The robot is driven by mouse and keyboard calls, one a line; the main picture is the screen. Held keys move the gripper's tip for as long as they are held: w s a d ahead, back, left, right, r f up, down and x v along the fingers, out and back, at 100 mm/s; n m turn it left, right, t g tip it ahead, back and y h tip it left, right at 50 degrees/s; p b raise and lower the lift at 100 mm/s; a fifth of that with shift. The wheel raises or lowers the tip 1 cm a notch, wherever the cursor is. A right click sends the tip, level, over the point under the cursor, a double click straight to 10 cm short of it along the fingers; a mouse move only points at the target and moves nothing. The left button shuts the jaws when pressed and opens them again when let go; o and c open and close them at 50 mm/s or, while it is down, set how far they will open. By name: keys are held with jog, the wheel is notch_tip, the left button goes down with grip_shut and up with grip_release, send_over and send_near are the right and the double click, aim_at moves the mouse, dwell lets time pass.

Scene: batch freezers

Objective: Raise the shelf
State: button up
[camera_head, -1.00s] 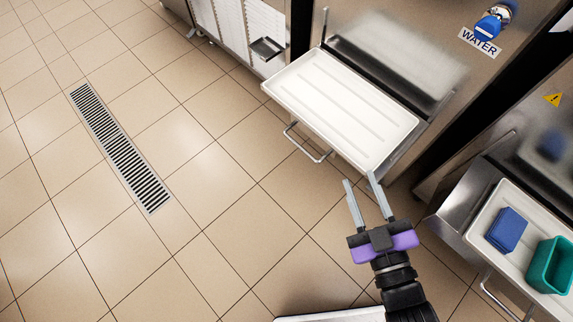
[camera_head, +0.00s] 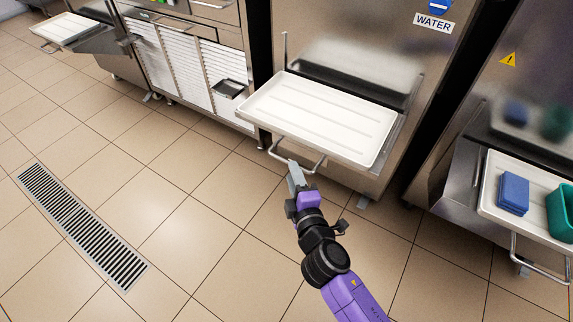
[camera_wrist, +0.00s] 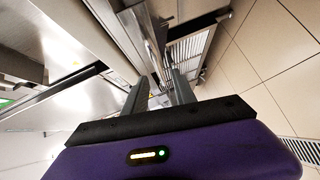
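The shelf is a white, ridged tray (camera_head: 320,116) on the front of the middle steel machine, and it looks roughly level. A U-shaped metal bar handle (camera_head: 283,158) hangs below its front edge. My gripper (camera_head: 293,170) is just below and in front of this handle, with its tips close to the bar. Whether the tips touch the bar, I cannot tell. In the wrist view the two fingers of my gripper (camera_wrist: 158,90) stand apart, with nothing clearly held between them.
Another white shelf (camera_head: 62,30) is at the far left. A floor drain (camera_head: 80,225) lies at the left. The tiled floor around my arm is clear.

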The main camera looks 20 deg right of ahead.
jog(key=shift+x, duration=2.65)
grip_shut()
jog(key=shift+f, duration=0.1)
